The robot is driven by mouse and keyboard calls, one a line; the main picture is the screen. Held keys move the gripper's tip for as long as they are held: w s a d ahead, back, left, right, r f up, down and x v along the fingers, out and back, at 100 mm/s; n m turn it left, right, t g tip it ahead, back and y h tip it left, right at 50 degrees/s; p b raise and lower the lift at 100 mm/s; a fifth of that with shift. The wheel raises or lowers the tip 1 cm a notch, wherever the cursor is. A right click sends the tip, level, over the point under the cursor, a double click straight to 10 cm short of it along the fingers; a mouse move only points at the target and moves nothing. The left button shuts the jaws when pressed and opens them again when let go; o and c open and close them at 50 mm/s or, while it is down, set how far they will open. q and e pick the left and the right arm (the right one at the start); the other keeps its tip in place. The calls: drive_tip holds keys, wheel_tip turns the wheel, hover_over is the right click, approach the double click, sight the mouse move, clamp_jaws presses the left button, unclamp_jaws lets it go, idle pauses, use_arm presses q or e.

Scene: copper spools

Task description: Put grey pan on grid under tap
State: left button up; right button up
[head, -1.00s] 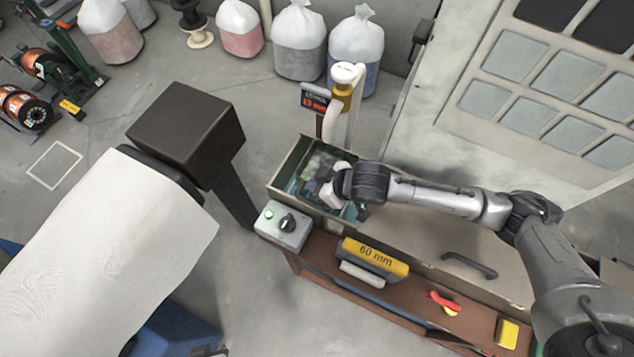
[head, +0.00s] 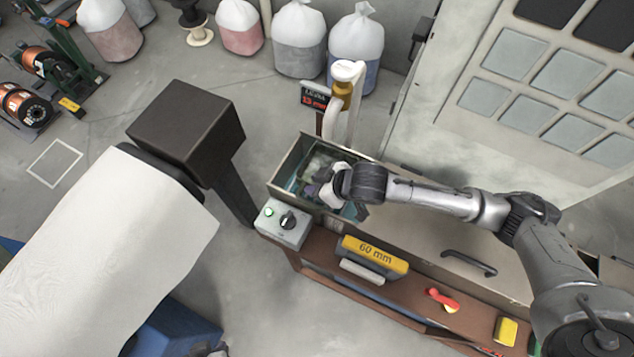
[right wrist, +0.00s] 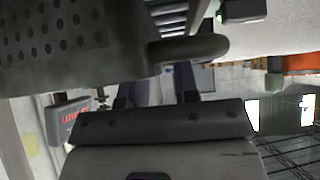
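My right arm reaches in from the right in the head view. Its gripper (head: 328,192) is down inside the open-topped trough, near the white tap pipe (head: 335,118). In the right wrist view, the two dark fingers (right wrist: 160,90) stand apart. A dark grey perforated piece (right wrist: 50,40) with a rounded bar-like end (right wrist: 190,48) lies close beyond them; I cannot tell whether it is the pan or the grid. Contact with the fingers is unclear. A murky grey shape (head: 318,163) shows in the trough, partly hidden by the gripper. My left gripper is not visible.
The trough (head: 282,166) has raised walls. A control box (head: 283,223) with a green button and a yellow "60 mm" block (head: 375,257) stand along its front. A pale door (head: 470,120) stands behind.

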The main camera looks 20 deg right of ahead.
drive_tip(key=shift+r, duration=0.1)
drive_tip(key=shift+r, duration=0.2)
drive_tip(key=v, duration=1.2)
drive_tip(key=shift+r, duration=0.35)
